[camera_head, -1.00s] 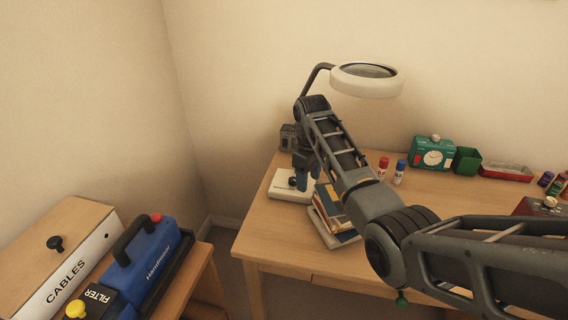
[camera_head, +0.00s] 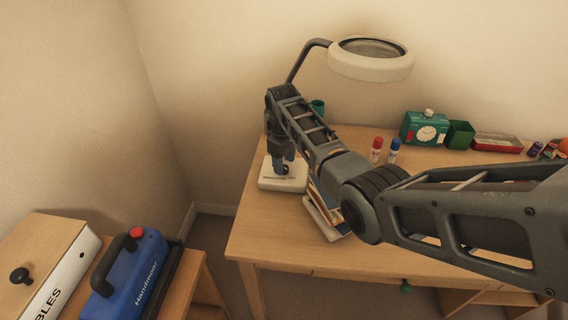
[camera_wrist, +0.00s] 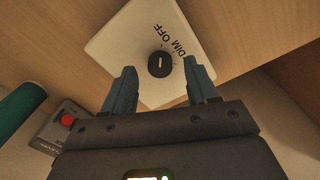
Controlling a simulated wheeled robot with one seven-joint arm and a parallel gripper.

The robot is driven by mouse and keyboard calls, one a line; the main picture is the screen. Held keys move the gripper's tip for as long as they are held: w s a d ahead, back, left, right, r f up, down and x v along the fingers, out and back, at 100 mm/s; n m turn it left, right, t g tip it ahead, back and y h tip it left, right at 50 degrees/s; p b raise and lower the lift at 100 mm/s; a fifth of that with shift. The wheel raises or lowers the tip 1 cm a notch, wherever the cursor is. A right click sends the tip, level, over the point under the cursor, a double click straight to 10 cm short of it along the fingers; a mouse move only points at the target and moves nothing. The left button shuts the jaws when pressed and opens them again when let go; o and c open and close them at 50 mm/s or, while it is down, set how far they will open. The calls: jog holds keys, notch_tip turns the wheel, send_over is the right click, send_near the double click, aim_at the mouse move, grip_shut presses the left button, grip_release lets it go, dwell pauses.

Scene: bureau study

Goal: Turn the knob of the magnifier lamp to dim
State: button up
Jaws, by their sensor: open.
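The magnifier lamp has a pale ring head (camera_head: 370,68) on a dark curved arm, with a white base (camera_head: 268,183) at the desk's left. In the wrist view the base (camera_wrist: 125,45) carries a round black knob (camera_wrist: 160,65) with a white line. The labels OFF and DIM stand beside it; the line points roughly toward OFF. My gripper (camera_wrist: 162,88) is open, its two blue-grey fingers apart on either side below the knob in the picture, gripping nothing. In the head view my gripper (camera_head: 284,166) is over the base and partly hides the knob.
Books (camera_head: 325,218) lie right of the base, under my arm. A grey device with a red button (camera_wrist: 68,119) is near my gripper.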

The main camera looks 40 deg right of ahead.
jog(key=shift+f, duration=0.95)
jog(key=shift+c, duration=0.2)
jog(key=c, duration=1)
jog(key=shift+m, duration=0.3)
jog(key=m, duration=0.4)
jog(key=shift+w+p, duration=0.1)
jog(key=shift+p, duration=0.25)
jog(key=shift+m, duration=2.5)
